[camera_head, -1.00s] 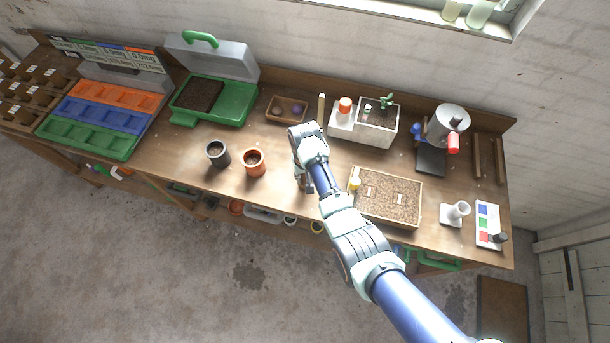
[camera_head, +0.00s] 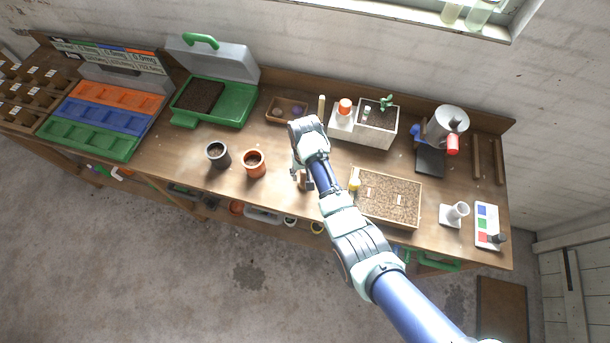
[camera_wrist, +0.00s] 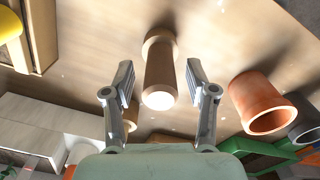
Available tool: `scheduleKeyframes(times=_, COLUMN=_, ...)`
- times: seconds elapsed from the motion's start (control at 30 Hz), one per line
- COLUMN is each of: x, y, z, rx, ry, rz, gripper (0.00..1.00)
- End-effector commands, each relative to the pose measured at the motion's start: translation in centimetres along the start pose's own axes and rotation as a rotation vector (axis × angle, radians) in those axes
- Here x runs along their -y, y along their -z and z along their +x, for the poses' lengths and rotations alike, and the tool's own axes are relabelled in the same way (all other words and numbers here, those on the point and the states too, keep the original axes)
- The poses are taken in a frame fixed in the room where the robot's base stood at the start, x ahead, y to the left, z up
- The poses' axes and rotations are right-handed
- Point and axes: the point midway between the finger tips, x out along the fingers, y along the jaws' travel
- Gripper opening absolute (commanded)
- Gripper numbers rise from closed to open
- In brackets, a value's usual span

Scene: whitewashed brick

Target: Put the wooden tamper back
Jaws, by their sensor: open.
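The wooden tamper (camera_wrist: 160,65) is a brown turned cylinder with a wider far end and a pale near end. In the wrist view it appears to stand upright on the bench, between the two fingers of my gripper (camera_wrist: 159,75). My gripper is open, with a visible gap on each side of the tamper. In the head view my gripper (camera_head: 302,181) is low over the middle of the bench, and my arm hides most of the tamper there.
A terracotta pot (camera_head: 254,164) and a dark pot (camera_head: 217,154) stand to the left. A seed tray (camera_head: 418,199) with a yellow-topped item (camera_head: 354,184) is close on the right. The bench front is clear.

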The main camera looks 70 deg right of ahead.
Motion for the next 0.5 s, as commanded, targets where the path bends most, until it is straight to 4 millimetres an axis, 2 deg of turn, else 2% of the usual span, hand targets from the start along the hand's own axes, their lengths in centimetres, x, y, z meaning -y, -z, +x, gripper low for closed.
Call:
scheduleKeyframes(times=0.03, x=0.0, y=0.1, z=-1.6, rx=-0.005, ry=0.001, rz=0.000, gripper=0.57)
scheduleKeyframes(times=0.2, x=0.0, y=0.1, z=-5.8, rx=-0.004, ry=0.001, rz=0.000, gripper=0.57)
scheduleKeyframes(times=0.33, x=0.0, y=0.1, z=-8.0, rx=-0.002, ry=0.000, rz=0.000, gripper=0.57)
scheduleKeyframes(times=0.5, x=0.0, y=0.0, z=-9.1, rx=0.000, ry=0.000, rz=0.000, gripper=0.57)
